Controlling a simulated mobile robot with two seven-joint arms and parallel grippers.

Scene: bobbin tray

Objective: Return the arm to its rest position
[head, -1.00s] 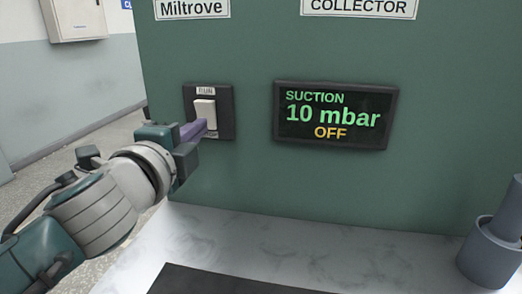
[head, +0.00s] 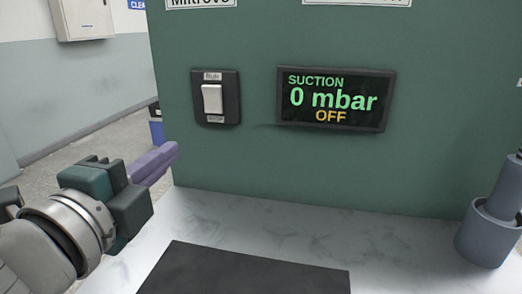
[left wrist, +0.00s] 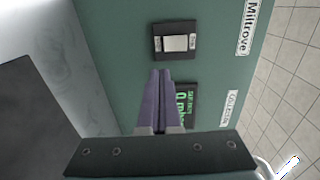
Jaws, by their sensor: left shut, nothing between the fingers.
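My left gripper (head: 173,150) has purple fingers, which are shut with nothing between them. In the head view it is at the left, in front of the green panel and below the wall switch, apart from it. The left wrist view shows the shut fingers (left wrist: 161,75) side by side, pointing toward the panel. The white rocker switch (head: 212,98) sits in a dark plate on the panel; it also shows in the left wrist view (left wrist: 176,43). The display (head: 334,99) reads SUCTION 0 mbar OFF. My right gripper is not in view.
The green panel (head: 260,170) stands behind a white marble-look worktop (head: 400,240). A dark mat (head: 250,272) lies at the front. A grey cylindrical holder (head: 487,232) stands at the right. Open floor is at the left.

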